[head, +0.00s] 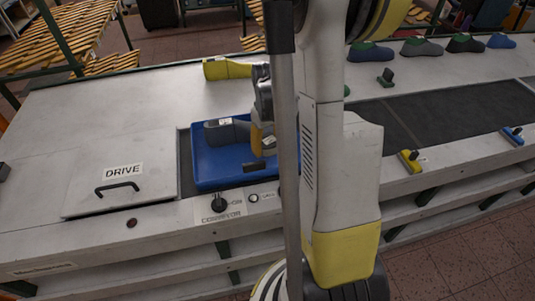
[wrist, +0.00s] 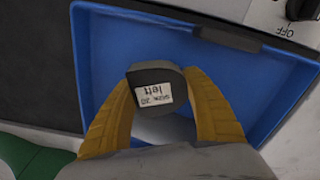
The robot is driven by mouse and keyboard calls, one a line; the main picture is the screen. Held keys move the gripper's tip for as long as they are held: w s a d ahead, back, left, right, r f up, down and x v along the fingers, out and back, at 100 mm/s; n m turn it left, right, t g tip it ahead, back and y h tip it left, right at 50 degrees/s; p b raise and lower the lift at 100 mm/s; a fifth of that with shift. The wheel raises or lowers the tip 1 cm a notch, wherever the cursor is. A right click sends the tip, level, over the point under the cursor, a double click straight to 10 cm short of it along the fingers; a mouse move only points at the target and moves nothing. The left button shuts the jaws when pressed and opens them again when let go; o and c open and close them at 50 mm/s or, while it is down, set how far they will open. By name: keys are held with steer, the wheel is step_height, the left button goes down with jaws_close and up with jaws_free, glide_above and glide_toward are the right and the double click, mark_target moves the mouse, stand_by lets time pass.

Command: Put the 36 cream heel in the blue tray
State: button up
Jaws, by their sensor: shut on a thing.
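The blue tray (head: 208,178) lies on the bench left of my arm. In the wrist view the blue tray (wrist: 275,85) spreads below my gripper. My gripper (wrist: 160,100) is shut on a dark grey labelled piece (wrist: 150,77), held between its yellow fingers over the tray. Its label shows "left" and a size line too small to read surely. A pale patch shows under it, and I cannot tell if this is cream. In the head view my gripper (head: 262,142) is partly hidden by my arm. A dark grey labelled shape (head: 222,132) shows beside it over the tray.
A yellow piece (head: 228,69) stands behind the tray. Several shoe lasts (head: 420,47) line the back right. A green and black piece (head: 386,78), a yellow one (head: 410,161) and a blue one (head: 512,136) are to the right. The DRIVE hatch (head: 115,180) is left of the tray.

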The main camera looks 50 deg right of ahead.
mark_target(268, 152)
steer(key=shift+f+b, duration=0.45)
steer(key=shift+f, duration=1.2)
steer(key=shift+f, duration=0.2)
steer(key=o, duration=1.2)
steer(key=shift+r, duration=0.15)
